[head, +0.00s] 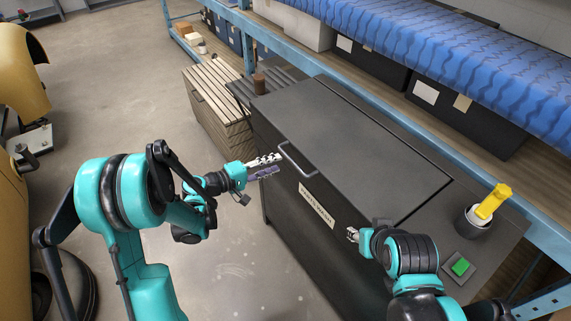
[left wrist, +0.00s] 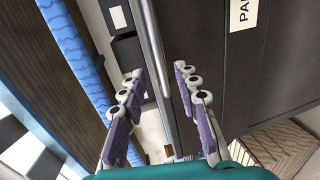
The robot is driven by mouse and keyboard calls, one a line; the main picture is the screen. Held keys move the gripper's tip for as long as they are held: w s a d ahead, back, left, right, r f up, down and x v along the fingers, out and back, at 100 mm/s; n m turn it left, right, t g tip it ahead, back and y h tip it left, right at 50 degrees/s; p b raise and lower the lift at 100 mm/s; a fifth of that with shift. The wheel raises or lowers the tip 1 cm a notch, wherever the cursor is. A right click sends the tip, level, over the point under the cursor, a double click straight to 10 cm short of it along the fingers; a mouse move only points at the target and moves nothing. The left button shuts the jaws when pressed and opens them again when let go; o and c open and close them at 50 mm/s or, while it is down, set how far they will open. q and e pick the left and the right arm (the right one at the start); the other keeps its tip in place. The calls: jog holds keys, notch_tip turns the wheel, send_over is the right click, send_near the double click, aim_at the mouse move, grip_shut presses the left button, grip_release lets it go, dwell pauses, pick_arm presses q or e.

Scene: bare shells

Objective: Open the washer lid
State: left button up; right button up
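The washer is a large dark grey chest (head: 300,240) with a flat lid (head: 350,130) lying closed on top. A grey bar handle (head: 298,161) sits at the lid's front left edge; it also shows in the left wrist view (left wrist: 152,45). My left gripper (head: 279,163) is open just in front of the handle. In the left wrist view its fingers (left wrist: 159,70) stand apart on either side of the bar, with gaps showing; the exact depth is hard to tell. My right gripper (head: 352,234) is near the washer's front right; its fingers are too small to read.
A cup with a yellow object (head: 492,203) and a green button (head: 460,267) are on the right side surface. A slatted wooden crate (head: 215,95) stands left of the washer. A blue shelf rack (head: 400,105) runs behind. Open floor (head: 110,90) lies left.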

aim_at(288, 159)
pick_arm(q)
jog(key=b+x, duration=0.1)
jog(key=x, duration=0.6)
grip_shut()
